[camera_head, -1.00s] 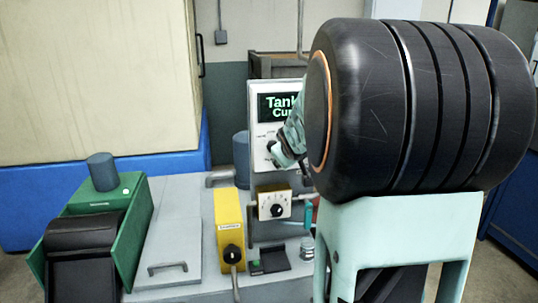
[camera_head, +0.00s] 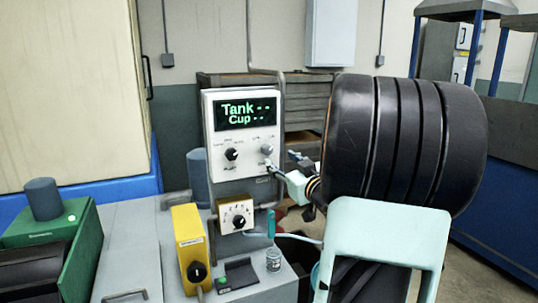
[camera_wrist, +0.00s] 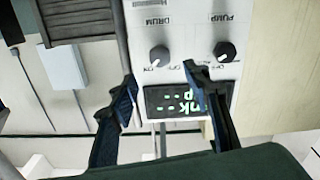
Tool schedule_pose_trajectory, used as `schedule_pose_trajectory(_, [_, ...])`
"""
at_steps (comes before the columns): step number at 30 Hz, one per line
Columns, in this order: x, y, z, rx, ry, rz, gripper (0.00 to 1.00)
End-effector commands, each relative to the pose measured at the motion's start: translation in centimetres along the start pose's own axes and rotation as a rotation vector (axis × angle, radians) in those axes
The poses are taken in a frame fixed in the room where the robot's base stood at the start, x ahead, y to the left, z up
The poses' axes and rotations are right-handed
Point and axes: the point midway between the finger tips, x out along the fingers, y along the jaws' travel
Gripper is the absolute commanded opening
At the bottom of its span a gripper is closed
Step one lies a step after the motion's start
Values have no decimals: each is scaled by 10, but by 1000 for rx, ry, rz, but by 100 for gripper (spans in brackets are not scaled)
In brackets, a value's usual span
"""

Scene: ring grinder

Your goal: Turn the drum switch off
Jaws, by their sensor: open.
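The control panel (camera_head: 209,163) is a white upright box with a green-lit display reading "Tank" and "Cup". The drum switch (camera_head: 267,150) is the right knob below the display. The pump switch (camera_head: 231,154) is the black knob to its left. In the wrist view the panel is upside down, with the drum switch (camera_wrist: 160,57) on the left and the pump switch (camera_wrist: 224,50) on the right. My gripper (camera_wrist: 160,78) is open and empty. Its dark fingers lie on either side of the drum switch's line, the tips appearing short of the knob. Contact cannot be told.
A yellow box with a black knob (camera_head: 190,240) and a small white dial box (camera_head: 236,215) stand below the panel. A green machine (camera_head: 85,240) is at the left. Grey drawers (camera_head: 305,100) stand behind the panel. My arm fills the right side.

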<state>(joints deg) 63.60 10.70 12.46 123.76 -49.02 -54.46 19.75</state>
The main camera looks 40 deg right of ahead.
Motion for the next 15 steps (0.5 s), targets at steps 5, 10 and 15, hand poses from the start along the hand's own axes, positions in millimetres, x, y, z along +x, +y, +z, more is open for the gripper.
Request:
schedule_pose_trajectory(5, [34, -1, 1, 1, 0, -2, 44])
schedule_pose_trajectory(10, [66, 0, 1, 0, -1, 0, 44])
schedule_pose_trajectory(15, [86, 0, 1, 0, -1, 0, 44])
